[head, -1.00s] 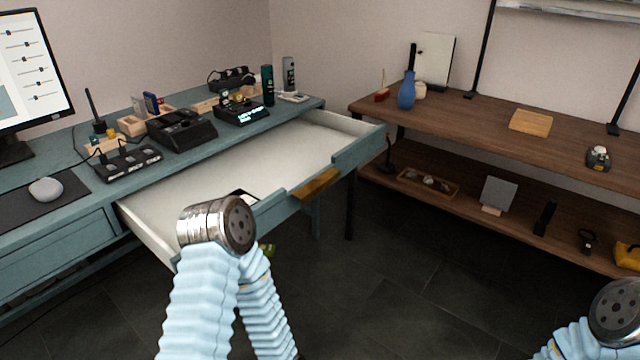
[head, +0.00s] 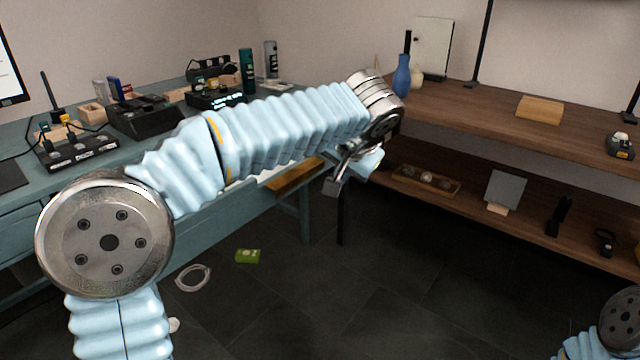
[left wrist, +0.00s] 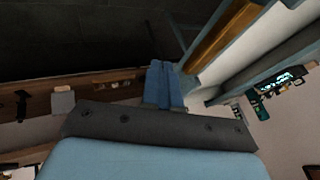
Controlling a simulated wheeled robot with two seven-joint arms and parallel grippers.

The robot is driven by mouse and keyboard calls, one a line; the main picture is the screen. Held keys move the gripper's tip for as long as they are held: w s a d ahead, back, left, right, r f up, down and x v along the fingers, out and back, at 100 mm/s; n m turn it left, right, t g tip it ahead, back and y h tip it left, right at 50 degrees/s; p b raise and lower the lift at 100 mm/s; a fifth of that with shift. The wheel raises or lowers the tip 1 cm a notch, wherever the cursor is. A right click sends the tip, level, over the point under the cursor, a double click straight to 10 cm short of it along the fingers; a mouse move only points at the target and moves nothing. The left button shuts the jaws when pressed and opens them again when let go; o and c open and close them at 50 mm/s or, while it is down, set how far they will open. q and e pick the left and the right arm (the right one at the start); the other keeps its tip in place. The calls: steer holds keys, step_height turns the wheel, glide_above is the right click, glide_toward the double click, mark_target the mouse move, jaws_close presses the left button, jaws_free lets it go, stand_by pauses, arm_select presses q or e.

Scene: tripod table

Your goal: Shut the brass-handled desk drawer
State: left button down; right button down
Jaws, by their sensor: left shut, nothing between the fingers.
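The desk drawer shows a brass handle (head: 293,178) in the head view, just right of the middle of my left arm. The arm hides most of the drawer's front and inside. In the left wrist view the drawer's pale inside (left wrist: 238,52) shows behind the brass handle (left wrist: 218,38), so it stands open. My left gripper (head: 338,182) is near the drawer's right end, to the right of the handle. Its blue fingers (left wrist: 164,72) are together and empty, beside the drawer front; I cannot tell whether they touch it. My right arm shows at lower right, its gripper out of frame.
The blue-grey desk (head: 30,195) carries a black device (head: 145,115), spray cans and small boxes. A wooden shelf unit (head: 480,110) with a blue vase (head: 401,75) stands to the right.

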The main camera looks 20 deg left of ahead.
mark_target(313, 175)
arm_select(q)
steer(key=shift+w+a+f+b, duration=0.15)
steer(key=shift+w+a+f, duration=0.8)
steer(key=shift+a, duration=0.4)
steer(key=shift+w+a+f+b, duration=0.2)
steer(key=shift+w+a+f, duration=0.8)
steer(key=shift+a, duration=0.3)
steer(key=shift+w+a+f+b, duration=0.15)
steer(key=shift+w+a+f, duration=0.65)
steer(key=shift+w+a, duration=0.4)
steer(key=shift+s+a, duration=0.15)
